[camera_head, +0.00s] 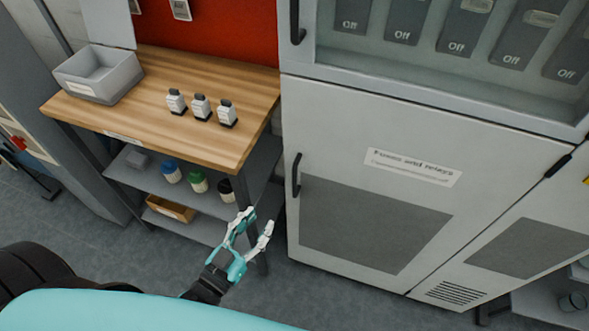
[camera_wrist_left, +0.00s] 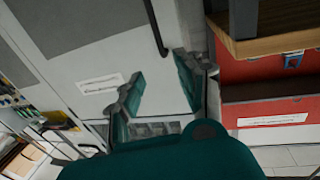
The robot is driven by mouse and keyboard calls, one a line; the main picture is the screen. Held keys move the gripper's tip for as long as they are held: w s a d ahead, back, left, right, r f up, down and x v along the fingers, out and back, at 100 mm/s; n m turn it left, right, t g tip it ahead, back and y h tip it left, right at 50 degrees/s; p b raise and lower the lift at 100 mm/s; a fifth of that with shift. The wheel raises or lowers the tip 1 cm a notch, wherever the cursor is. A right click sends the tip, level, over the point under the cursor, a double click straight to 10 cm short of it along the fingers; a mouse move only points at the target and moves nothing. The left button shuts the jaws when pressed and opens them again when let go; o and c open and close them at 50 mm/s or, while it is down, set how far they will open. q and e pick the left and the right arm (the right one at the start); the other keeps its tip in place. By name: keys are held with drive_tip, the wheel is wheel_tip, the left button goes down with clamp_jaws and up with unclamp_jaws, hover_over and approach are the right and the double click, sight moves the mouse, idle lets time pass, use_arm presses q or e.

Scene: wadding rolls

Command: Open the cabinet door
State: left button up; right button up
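The grey cabinet's lower door (camera_head: 330,140) is closed and carries a label reading roughly "Fuses and relays" (camera_head: 412,167) and a dark grey panel. Its black vertical handle (camera_head: 297,175) is on the door's left edge. Above it is a glazed upper door with its own black handle (camera_head: 295,22). My left gripper (camera_head: 257,221) is open and empty, low and left of the lower handle, apart from it. In the left wrist view the open fingers (camera_wrist_left: 159,66) point toward the pale door (camera_wrist_left: 85,45), and a black handle (camera_wrist_left: 155,28) shows just beyond them. My right gripper is not in view.
A wooden-topped workbench (camera_head: 190,135) stands left of the cabinet, holding a grey bin (camera_head: 98,75) and three small white-and-black items (camera_head: 200,107). Its lower shelves hold jars (camera_head: 197,182) and a box (camera_head: 170,208). Floor in front of the cabinet is clear.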

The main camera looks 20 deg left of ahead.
sight(293, 176)
use_arm(q)
drive_tip(key=p+x, duration=0.1)
drive_tip(key=x, duration=1.5)
drive_tip(key=shift+d+f+p, duration=0.1)
drive_tip(key=shift+p, duration=0.3)
drive_tip(key=shift+w, duration=0.1)
drive_tip(key=shift+c, duration=0.5)
clamp_jaws()
